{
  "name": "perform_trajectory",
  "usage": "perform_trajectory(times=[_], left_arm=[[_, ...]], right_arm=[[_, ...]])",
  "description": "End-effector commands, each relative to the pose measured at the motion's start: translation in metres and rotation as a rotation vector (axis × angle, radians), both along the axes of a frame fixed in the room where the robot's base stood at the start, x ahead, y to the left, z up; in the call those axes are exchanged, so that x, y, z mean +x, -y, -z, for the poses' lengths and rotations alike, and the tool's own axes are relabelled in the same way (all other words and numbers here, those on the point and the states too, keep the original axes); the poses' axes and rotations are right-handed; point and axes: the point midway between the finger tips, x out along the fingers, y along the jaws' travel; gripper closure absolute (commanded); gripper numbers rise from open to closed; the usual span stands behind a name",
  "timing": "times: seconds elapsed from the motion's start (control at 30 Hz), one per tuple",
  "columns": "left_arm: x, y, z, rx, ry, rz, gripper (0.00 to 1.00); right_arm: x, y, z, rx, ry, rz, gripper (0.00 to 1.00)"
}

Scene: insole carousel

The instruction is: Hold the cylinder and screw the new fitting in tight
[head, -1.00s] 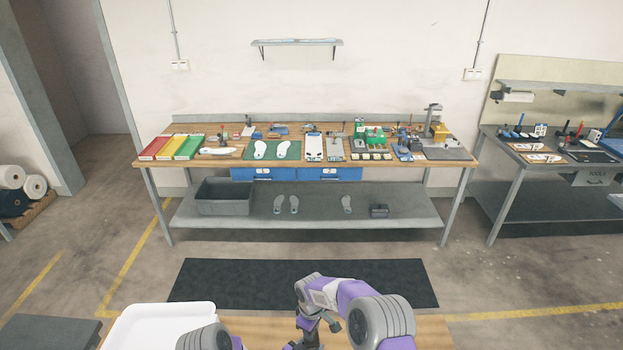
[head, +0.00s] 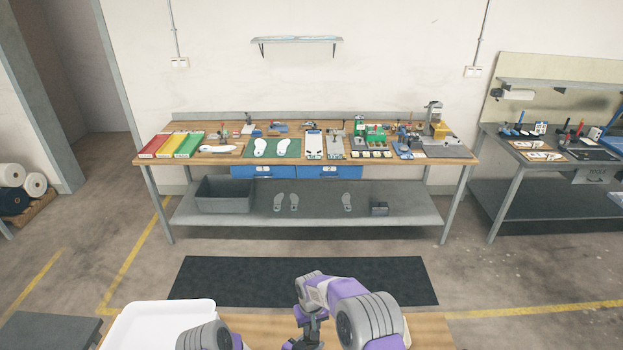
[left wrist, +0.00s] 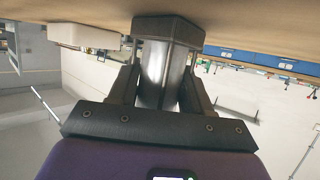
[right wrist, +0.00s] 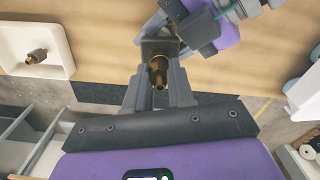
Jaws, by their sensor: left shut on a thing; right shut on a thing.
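The cylinder (left wrist: 158,78), a grey metal tube with a dark square end block (left wrist: 168,28), shows in the left wrist view. My left gripper (left wrist: 155,92) is shut around its tube. In the right wrist view my right gripper (right wrist: 158,88) is shut on the brass fitting (right wrist: 158,72). The fitting lies against the dark end block (right wrist: 158,47); how deep it sits in the port is hidden. In the head view my right gripper (head: 308,338) is low in the middle, and the fitting cannot be made out there.
A white tray (head: 120,330) stands at the left of the wooden table (head: 430,330). Another brass fitting (right wrist: 37,56) lies in a white tray (right wrist: 62,30) in the right wrist view. A crowded workbench (head: 160,158) stands beyond a black mat (head: 220,280).

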Motion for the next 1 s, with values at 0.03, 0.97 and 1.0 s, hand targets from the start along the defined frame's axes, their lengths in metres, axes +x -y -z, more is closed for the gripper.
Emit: perform_trajectory(times=[0.03, 0.97, 1.0], left_arm=[[-0.0001, 0.0003, -0.0002, 0.000, 0.000, 0.001, 0.85], [-0.0002, 0.0003, -0.0001, 0.000, 0.000, 0.001, 0.85], [-0.0002, 0.0003, -0.0001, 0.000, 0.000, 0.001, 0.85]], right_arm=[[0.0004, -0.0002, -0.0002, 0.000, 0.002, 0.054, 1.00], [0.0004, 0.0001, 0.0004, 0.000, 0.002, 0.984, 1.00], [0.0004, 0.0001, 0.0004, 0.000, 0.002, 0.997, 1.00]])
